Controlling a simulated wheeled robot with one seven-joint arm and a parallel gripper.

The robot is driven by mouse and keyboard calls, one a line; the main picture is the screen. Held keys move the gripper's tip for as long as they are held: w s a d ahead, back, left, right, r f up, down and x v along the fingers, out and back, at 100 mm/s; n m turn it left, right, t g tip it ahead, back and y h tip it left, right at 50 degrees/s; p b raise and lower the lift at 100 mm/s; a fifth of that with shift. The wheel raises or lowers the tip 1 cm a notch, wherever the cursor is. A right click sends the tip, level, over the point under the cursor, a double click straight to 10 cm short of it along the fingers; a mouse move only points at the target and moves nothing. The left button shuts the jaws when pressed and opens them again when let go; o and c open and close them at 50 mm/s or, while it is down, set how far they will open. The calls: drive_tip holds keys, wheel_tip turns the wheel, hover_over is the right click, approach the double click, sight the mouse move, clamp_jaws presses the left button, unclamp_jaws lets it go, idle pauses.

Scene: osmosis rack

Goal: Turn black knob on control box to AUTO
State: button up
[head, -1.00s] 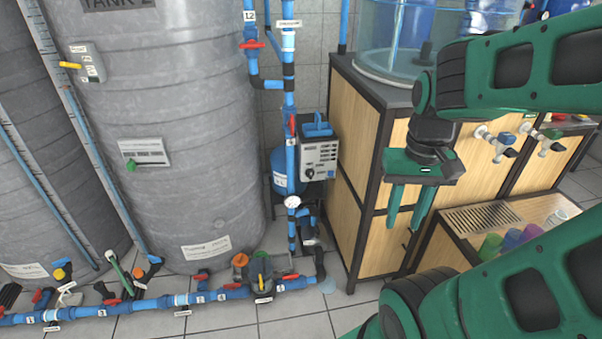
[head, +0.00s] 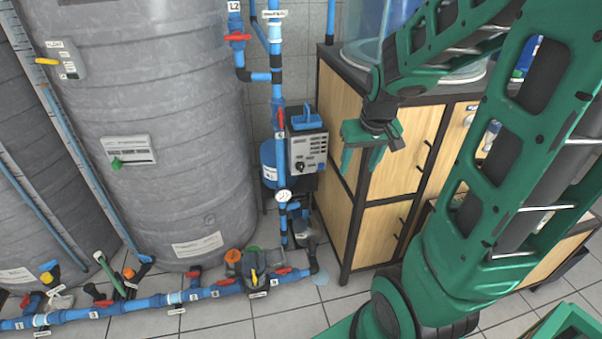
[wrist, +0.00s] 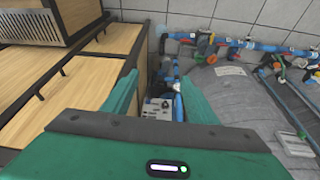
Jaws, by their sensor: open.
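The control box (head: 308,146) is a grey box with a blue handle on top, mounted beside the blue vertical pipe, left of the wooden cabinet. Its black knob (head: 300,167) shows small at the lower left of the front panel; its setting is too small to read. My gripper (head: 361,173) is open and empty, fingers pointing down, in front of the cabinet and to the right of the box in the head view. In the wrist view the control box (wrist: 157,109) shows between the two fingers of my gripper (wrist: 157,95), farther off and not touched.
A wooden cabinet (head: 385,187) with black edges stands close behind my gripper. Large grey tanks (head: 170,100) fill the left. Blue pipes with red valves (head: 215,291) run along the floor.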

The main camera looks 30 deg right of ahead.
drive_tip(key=w+d+f+n+t, duration=0.15)
drive_tip(key=w+f, duration=0.25)
drive_tip(key=w, duration=0.5)
drive_tip(key=w+f+n+t, duration=0.1)
drive_tip(key=w+f+t, duration=0.2)
drive_tip(key=w, duration=0.7)
drive_tip(key=n+t, duration=0.1)
drive_tip(key=t, duration=0.4)
approach(301, 169)
drive_tip(key=w+a+r, duration=0.1)
drive_tip(key=a+r, duration=0.3)
drive_tip(key=r, duration=0.5)
wheel_tip(301, 169, down, 14)
drive_tip(key=s+d+m+t+h, duration=0.2)
drive_tip(key=s+t+h, duration=0.1)
drive_tip(key=t+h, duration=0.15)
drive_tip(key=shift+n+y, duration=0.25)
drive_tip(key=shift+y, duration=0.1)
drive_tip(key=x, duration=1.1)
drive_tip(key=shift+r, duration=0.35)
drive_tip(key=shift+a, duration=0.1)
drive_tip(key=shift+c, duration=0.3)
drive_tip(key=c, duration=1)
